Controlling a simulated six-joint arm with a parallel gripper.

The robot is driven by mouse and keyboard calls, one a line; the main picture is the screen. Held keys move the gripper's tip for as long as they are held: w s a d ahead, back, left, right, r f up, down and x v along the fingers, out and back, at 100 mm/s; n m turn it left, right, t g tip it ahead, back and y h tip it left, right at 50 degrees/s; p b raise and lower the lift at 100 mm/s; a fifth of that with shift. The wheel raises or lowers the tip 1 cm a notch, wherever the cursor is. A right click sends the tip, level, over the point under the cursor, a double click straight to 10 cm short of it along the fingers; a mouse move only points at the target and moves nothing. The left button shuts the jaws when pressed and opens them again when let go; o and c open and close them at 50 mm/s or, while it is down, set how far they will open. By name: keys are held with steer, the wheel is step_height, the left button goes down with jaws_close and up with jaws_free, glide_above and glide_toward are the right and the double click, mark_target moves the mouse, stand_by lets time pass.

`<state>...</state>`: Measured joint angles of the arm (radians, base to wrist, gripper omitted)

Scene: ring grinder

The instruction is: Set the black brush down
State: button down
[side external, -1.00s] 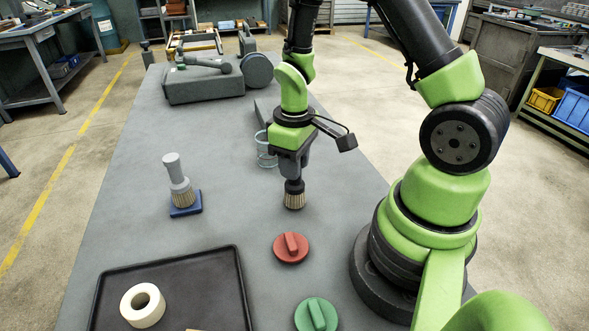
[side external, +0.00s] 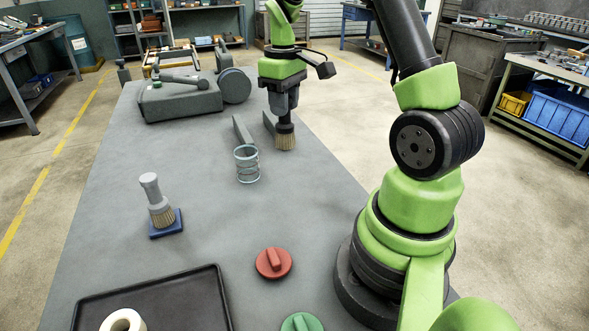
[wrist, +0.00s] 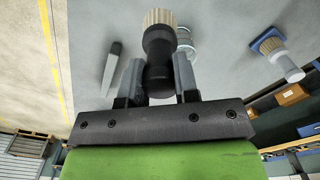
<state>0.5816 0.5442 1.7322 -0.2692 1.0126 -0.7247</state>
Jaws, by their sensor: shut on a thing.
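My gripper (side external: 284,112) is shut on the black brush (side external: 285,130) and holds it upright with its pale bristles down. The brush is near the table's right edge, beyond the wire holder (side external: 247,168), at the right grey bar (side external: 269,123). It looks raised above the table, but the exact gap cannot be told. In the wrist view the black brush (wrist: 159,62) sits between the two fingers, its bristles pointing away. A grey-handled brush (side external: 156,200) stands on a blue pad (side external: 166,228) at the left, apart from my gripper.
A left grey bar (side external: 242,132) stands behind the wire holder. A red knob (side external: 273,264), a green knob (side external: 301,323) and a black tray (side external: 190,285) are at the front. A grey machine (side external: 182,100) is at the back left. The table's middle left is clear.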

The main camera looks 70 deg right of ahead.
steer(key=d, duration=0.5)
step_height(320, 180, down, 10)
steer(key=shift+s+m, duration=0.25)
steer(key=shift+m, duration=0.15)
steer(key=shift+d+f, duration=0.1)
steer(key=shift+f, duration=0.05)
steer(key=c, duration=0.9)
jaws_free()
steer(key=shift+o, duration=0.2)
